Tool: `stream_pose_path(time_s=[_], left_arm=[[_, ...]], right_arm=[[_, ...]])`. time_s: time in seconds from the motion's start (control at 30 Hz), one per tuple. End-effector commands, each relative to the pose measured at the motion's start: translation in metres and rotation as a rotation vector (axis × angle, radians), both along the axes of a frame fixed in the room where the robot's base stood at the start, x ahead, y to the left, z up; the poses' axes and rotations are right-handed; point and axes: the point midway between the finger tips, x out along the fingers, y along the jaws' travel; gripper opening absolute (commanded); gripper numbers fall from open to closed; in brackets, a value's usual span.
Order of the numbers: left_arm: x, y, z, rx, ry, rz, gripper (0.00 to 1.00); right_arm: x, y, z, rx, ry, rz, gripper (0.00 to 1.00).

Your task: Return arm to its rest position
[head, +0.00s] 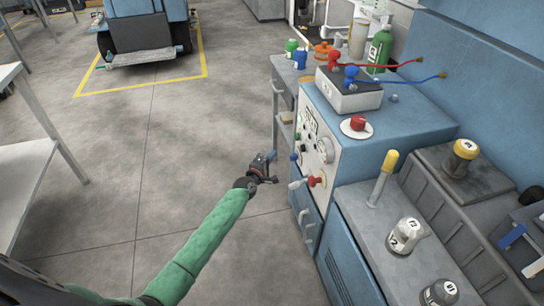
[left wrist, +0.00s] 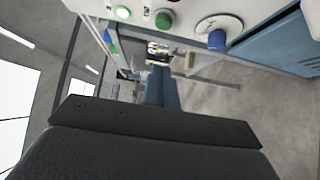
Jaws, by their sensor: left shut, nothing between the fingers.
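My left arm comes in from the lower left of the head view in a green sleeve and reaches toward the blue machine (head: 395,120). My left gripper (head: 272,156) is over the floor, just left of the machine's control panel (head: 316,142). It appears apart from the panel. In the left wrist view the blue fingers (left wrist: 162,88) are together with nothing between them. The panel's buttons and a round dial (left wrist: 217,32) show above the fingers there. My right gripper is out of view.
A white table (head: 28,150) stands at the left. A blue vehicle (head: 145,30) is parked inside yellow floor lines at the back. The grey floor (head: 170,150) between table and machine is clear.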

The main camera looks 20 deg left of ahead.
Motion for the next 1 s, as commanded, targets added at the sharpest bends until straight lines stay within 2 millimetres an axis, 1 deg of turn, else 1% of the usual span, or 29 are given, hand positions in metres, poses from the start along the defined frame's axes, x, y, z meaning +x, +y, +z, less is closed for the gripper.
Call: stream_pose_path(time_s=[0.17,0.27,0.37,0.47,0.63,0.73,0.87,0.97,1.0], left_arm=[[0.0,0.0,0.0,0.0,0.0,0.0,0.0],[0.0,0.0,0.0,0.004,-0.001,0.0,0.0],[0.0,0.0,0.0,0.032,-0.005,0.0,0.0],[-0.001,-0.005,-0.007,0.098,0.016,-0.03,0.0],[-0.008,-0.023,-0.031,0.289,0.097,-0.147,0.0],[-0.016,-0.037,-0.035,0.442,0.136,-0.243,0.0],[-0.032,-0.058,-0.027,0.682,0.168,-0.388,0.0],[-0.048,-0.073,-0.012,0.873,0.185,-0.494,0.0],[-0.055,-0.078,-0.005,0.948,0.19,-0.533,0.0]], right_arm=[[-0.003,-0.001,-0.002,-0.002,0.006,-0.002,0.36],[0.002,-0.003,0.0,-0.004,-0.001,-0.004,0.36],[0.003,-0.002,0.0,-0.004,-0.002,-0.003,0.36],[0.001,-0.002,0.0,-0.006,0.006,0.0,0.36],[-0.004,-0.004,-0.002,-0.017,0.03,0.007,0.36],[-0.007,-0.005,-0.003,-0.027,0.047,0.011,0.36],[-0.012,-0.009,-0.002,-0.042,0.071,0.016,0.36],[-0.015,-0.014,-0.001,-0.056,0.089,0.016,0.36],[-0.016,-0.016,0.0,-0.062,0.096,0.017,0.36]])
